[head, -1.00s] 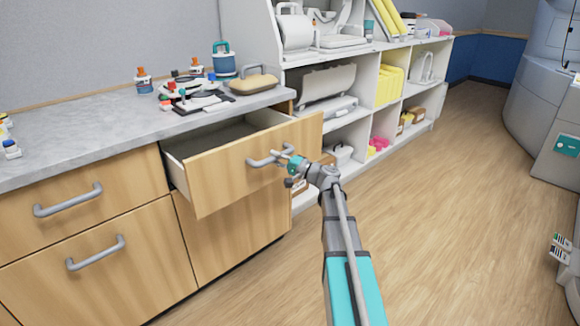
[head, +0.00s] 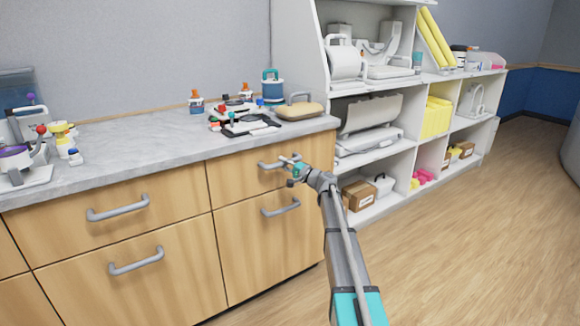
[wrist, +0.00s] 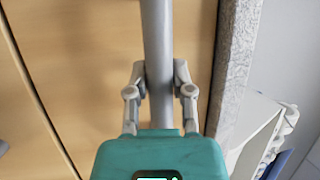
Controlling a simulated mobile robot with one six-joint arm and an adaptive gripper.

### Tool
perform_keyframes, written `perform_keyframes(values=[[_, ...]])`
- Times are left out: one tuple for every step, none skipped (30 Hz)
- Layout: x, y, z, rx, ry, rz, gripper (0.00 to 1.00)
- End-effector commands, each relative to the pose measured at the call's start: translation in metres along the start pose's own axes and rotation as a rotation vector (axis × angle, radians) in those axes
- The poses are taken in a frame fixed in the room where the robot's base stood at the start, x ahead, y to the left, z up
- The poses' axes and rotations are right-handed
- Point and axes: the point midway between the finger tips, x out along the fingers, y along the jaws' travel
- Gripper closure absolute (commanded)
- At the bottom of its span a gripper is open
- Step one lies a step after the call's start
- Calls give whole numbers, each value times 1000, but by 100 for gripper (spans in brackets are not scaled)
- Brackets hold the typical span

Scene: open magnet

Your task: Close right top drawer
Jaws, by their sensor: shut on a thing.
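The right top drawer (head: 237,177) has a wooden front under the grey counter, and it looks flush with the cabinet in the head view. Its grey bar handle (head: 268,165) is partly hidden by my gripper (head: 290,161). In the wrist view the handle (wrist: 157,40) runs between the two fingers of my gripper (wrist: 160,85), which are shut on it. The inside of the drawer is not visible.
Another handle (head: 281,206) sits just below, on the lower drawer. The counter (head: 150,142) above holds bottles, a tan case (head: 300,108) and instruments. White shelves (head: 385,150) stand to the right. The wooden floor (head: 470,230) is clear.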

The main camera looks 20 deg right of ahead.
Motion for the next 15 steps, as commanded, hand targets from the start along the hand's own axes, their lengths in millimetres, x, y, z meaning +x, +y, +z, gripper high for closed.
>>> perform_keyframes(values=[[4, 1, 0, 0, -2, 0, 100], [5, 1, 0, 0, -2, 0, 100], [5, 1, 0, 0, -1, 0, 100], [5, 1, -1, 1, -1, 0, 100], [5, 1, -1, 1, -1, 0, 100], [5, 1, -1, 1, -1, 0, 100], [5, 1, -1, 1, -1, 0, 100], [5, 1, -1, 1, -1, 0, 100], [5, 1, -1, 1, -1, 0, 100], [5, 1, -1, 1, 0, 0, 66], [5, 1, -1, 1, 0, 0, 61], [5, 1, -2, 1, 0, 0, 53], [5, 1, -2, 1, 0, 0, 48], [4, 0, -2, 1, 1, -1, 42], [4, 0, -2, 1, 1, -1, 35]])
